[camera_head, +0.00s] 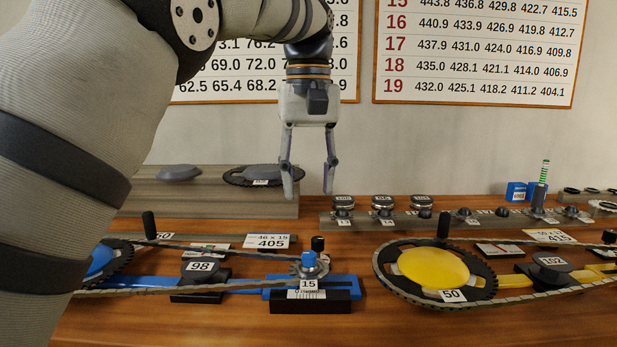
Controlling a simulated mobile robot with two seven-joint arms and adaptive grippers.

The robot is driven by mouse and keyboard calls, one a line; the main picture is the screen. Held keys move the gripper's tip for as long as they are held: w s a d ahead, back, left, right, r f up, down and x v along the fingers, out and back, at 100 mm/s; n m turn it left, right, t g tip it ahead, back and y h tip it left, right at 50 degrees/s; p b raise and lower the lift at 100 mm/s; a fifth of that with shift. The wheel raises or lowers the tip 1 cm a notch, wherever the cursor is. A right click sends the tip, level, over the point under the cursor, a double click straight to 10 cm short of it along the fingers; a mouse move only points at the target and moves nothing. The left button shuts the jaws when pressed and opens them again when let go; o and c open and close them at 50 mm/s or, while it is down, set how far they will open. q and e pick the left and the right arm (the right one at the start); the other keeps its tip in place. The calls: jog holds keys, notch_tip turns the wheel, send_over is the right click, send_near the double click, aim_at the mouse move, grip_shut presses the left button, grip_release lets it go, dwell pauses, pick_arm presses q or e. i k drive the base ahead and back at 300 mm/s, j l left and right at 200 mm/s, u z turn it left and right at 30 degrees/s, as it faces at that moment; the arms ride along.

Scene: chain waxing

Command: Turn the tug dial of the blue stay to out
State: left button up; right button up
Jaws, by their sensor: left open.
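The blue stay (240,284) is a long blue bar lying along the table at the front left. At its right end is a blue-topped knob (308,258) above a small sprocket marked 15, with a black block (311,304) bearing a white scale in front. A dark round piece marked 98 (200,269) sits midway along the bar. I cannot tell which part is the tug dial or read its setting. My left gripper (310,192) is open and empty, pointing down, above and behind the blue-topped knob and apart from it. My right gripper is not in view.
A yellow disc (433,268) with a chainring and upright black handle stands at the right, with a piece marked 102 (550,261). A rack (400,222) of several weights stands behind. My left arm hides the left side. Bare table shows at the front.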

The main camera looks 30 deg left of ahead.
aim_at(317, 242)
jog(key=k, duration=1)
